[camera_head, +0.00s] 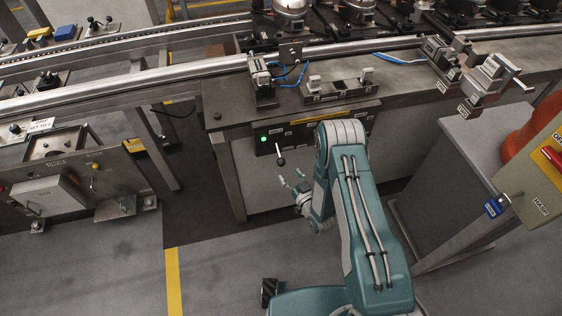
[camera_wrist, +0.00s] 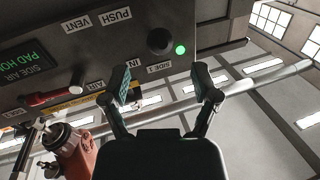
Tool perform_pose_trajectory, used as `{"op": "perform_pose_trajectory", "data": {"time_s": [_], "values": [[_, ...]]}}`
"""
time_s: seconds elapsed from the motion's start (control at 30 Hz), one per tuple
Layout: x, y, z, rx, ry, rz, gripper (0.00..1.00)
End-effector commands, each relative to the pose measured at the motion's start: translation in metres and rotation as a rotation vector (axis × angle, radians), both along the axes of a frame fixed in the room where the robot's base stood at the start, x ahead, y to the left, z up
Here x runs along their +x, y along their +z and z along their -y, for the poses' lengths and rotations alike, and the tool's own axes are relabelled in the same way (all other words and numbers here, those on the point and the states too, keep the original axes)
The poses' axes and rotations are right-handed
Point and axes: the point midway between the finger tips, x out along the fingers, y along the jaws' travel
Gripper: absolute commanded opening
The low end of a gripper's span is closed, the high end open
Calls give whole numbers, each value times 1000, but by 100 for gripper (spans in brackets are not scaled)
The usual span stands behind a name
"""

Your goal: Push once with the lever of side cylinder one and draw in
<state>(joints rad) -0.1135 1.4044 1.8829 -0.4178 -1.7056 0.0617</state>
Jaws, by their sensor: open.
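The side cylinder lever shows in the head view as a short rod with a black ball knob (camera_head: 280,161), hanging from the front panel below a lit green lamp (camera_head: 263,138). In the wrist view the black knob (camera_wrist: 160,41) is seen nearly end-on beside the green lamp (camera_wrist: 180,49), near an upside-down "SIDE 1" label (camera_wrist: 159,67). My gripper (camera_head: 291,177) is open and empty, just below and right of the knob. In the wrist view its fingers (camera_wrist: 161,69) are spread, with the knob beyond the gap between them, apart from both.
Upside-down "PUSH" (camera_wrist: 116,15), "VENT" (camera_wrist: 77,23) and "IN" labels mark the panel. A red-handled lever (camera_wrist: 48,97) and an orange-red body (camera_wrist: 72,150) are at left. A grey cabinet (camera_head: 455,170) stands right of my arm. Floor left of my gripper is clear.

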Motion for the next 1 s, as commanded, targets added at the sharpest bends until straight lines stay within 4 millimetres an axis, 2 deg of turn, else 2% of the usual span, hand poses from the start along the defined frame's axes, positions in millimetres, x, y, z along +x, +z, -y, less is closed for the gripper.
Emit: {"op": "perform_pose_trajectory", "data": {"time_s": [0.2,0.33,0.5,0.73,0.77,0.8,0.87,0.9,1.0], "values": [[35,1,-21,1,2,2,78],[49,0,-29,1,1,1,78],[56,0,-33,2,0,-1,78],[57,0,-33,2,-1,-1,78],[57,0,-33,1,-1,-2,65],[57,0,-33,1,-1,-2,47],[57,0,-33,1,-1,-2,20],[57,0,-33,1,-1,-2,2],[57,0,-33,1,-1,-1,0]]}}
